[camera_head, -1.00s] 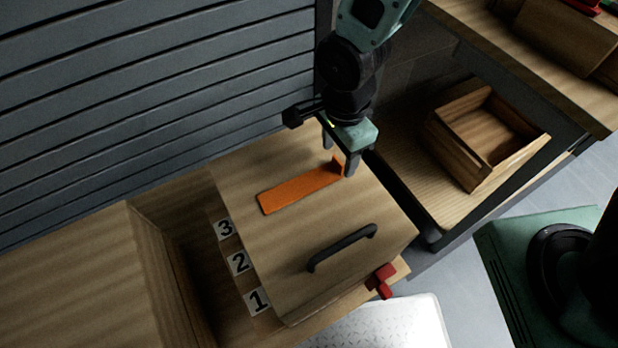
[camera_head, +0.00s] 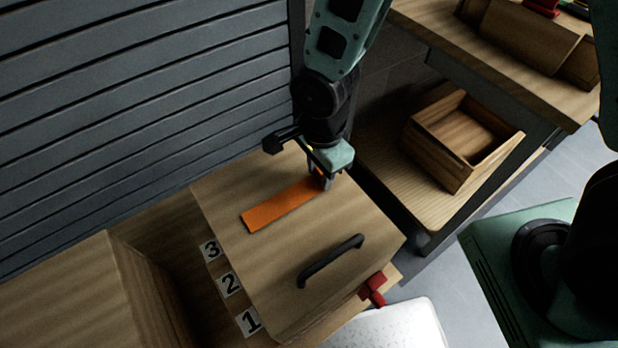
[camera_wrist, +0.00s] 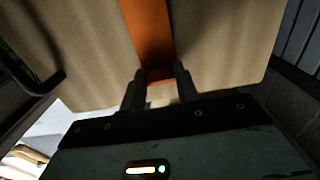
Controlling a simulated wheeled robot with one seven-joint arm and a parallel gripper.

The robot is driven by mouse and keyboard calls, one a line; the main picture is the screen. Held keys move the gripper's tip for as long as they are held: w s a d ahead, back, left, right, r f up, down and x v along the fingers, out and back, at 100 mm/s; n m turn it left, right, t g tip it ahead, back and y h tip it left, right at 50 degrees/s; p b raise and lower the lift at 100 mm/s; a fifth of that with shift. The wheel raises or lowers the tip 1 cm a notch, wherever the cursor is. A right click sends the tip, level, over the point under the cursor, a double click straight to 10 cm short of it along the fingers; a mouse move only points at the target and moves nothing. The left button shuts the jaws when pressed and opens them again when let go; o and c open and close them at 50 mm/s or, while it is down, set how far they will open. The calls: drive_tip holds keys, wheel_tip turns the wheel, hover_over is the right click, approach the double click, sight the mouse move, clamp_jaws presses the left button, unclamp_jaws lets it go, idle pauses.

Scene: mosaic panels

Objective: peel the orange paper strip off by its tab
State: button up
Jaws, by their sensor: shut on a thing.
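The orange paper strip (camera_head: 282,204) lies flat along the top of a wooden box lid (camera_head: 270,250). Its far right end, where the tab is, is at my gripper (camera_head: 322,184). My gripper points down there, its fingers shut on the tab, which they mostly hide in the head view. In the wrist view the strip (camera_wrist: 149,35) runs down to the tab end (camera_wrist: 158,74) between the two fingertips of my gripper (camera_wrist: 160,76). The rest of the strip looks stuck to the lid.
A black handle (camera_head: 330,261) rises from the lid, and a red latch (camera_head: 372,287) is at its front right edge. Number labels (camera_head: 230,285) line the left side. An open wooden box (camera_head: 448,160) stands to the right. A slatted wall (camera_head: 140,95) is behind.

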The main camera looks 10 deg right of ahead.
wheel_tip(320, 180, up, 10)
drive_tip(key=shift+p, duration=0.4)
drive_tip(key=shift+c, duration=0.6)
wheel_tip(320, 180, up, 10)
drive_tip(key=p, duration=0.8)
drive_tip(key=shift+f+p, duration=0.15)
drive_tip(key=shift+p, duration=0.15)
idle(1.2)
drive_tip(key=shift+f, duration=0.1)
